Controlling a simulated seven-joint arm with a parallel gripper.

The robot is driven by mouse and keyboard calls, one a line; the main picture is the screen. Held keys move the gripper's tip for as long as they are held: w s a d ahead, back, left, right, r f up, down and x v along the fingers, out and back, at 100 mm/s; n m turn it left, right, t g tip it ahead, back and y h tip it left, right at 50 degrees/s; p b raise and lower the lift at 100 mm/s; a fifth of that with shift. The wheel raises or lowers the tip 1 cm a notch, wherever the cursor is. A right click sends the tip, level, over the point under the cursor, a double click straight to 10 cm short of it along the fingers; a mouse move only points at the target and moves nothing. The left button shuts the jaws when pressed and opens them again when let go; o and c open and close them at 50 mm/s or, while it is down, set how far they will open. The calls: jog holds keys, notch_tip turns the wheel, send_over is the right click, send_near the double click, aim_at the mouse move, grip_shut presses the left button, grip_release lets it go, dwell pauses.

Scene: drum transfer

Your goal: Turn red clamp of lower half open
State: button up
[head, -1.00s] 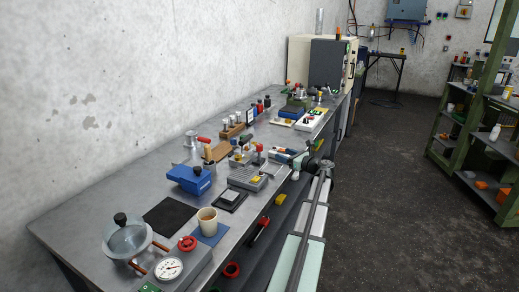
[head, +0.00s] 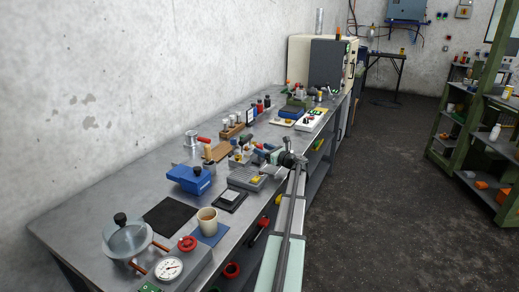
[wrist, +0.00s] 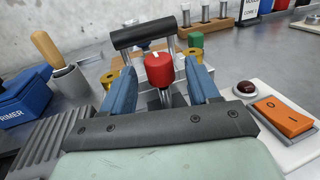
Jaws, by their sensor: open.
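A red clamp knob (wrist: 160,68) with a pale mark on top stands upright in the wrist view, on a metal fixture (wrist: 178,67) with a black bar handle (wrist: 145,35). My gripper (wrist: 161,76) has its blue fingers open, one on each side of the red knob. A gap shows on both sides, so I see no grip on it. The knob's lower part is partly hidden. In the head view my gripper (head: 259,151) is at the fixture on the bench, and the arm hides part of it.
An orange switch (wrist: 283,116) and a dark red button (wrist: 245,88) sit on a white base at right. A ribbed grey block (wrist: 52,130) and a cup with a wooden-handled tool (wrist: 70,85) are at left.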

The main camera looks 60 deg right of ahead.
jog(key=shift+x, duration=1.45)
jog(key=shift+c, duration=0.2)
jog(key=c, duration=0.9)
